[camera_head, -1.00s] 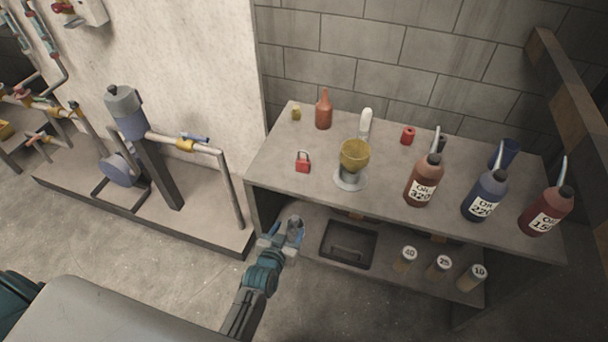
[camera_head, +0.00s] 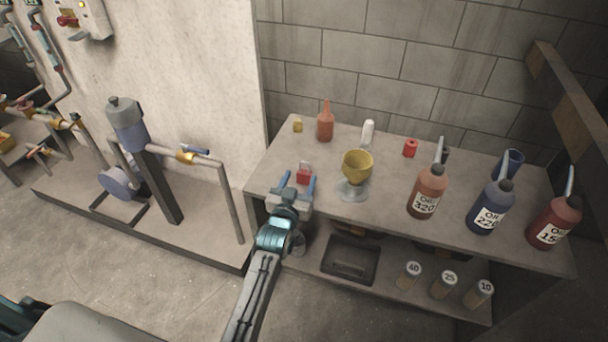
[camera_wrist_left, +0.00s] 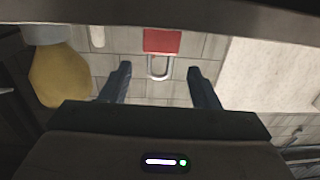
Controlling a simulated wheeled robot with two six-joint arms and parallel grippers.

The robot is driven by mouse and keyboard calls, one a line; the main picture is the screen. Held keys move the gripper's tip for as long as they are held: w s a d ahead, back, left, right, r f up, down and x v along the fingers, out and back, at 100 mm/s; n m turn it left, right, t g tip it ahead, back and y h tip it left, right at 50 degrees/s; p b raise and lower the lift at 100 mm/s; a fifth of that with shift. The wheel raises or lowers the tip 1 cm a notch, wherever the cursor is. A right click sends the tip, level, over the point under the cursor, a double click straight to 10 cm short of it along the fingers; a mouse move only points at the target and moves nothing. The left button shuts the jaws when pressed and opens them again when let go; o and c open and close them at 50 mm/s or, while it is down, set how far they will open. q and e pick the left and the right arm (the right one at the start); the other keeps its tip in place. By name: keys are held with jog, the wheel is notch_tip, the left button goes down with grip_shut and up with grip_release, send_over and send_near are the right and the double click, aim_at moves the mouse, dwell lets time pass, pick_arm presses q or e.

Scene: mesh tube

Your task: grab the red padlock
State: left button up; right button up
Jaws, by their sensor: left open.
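The red padlock (camera_head: 304,177) with a grey shackle stands on the grey workbench (camera_head: 270,178) near its left front edge. In the left wrist view the padlock (camera_wrist_left: 162,42) shows at the top middle with its shackle toward the fingertips. My left gripper (camera_head: 298,183) is open and empty, with its blue fingers on either side of the padlock in the head view. In the left wrist view the fingertips (camera_wrist_left: 160,70) are spread wider than the padlock and do not touch it. My right gripper is not in view.
A yellow funnel cup (camera_head: 357,166) on a clear base stands just right of the padlock. An orange bottle (camera_head: 325,123), a small yellow item (camera_head: 297,125) and a white bottle (camera_head: 367,131) stand behind. Oil bottles (camera_head: 427,190) stand to the right. A black tray (camera_head: 350,260) sits on the lower shelf.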

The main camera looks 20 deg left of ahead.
aim_at(304, 172)
pick_arm(q)
jog(key=w, duration=0.2)
jog(key=shift+w+f, duration=0.1)
jog(key=shift+w, duration=0.3)
jog(key=c, duration=1.1)
jog(key=shift+r, duration=0.25)
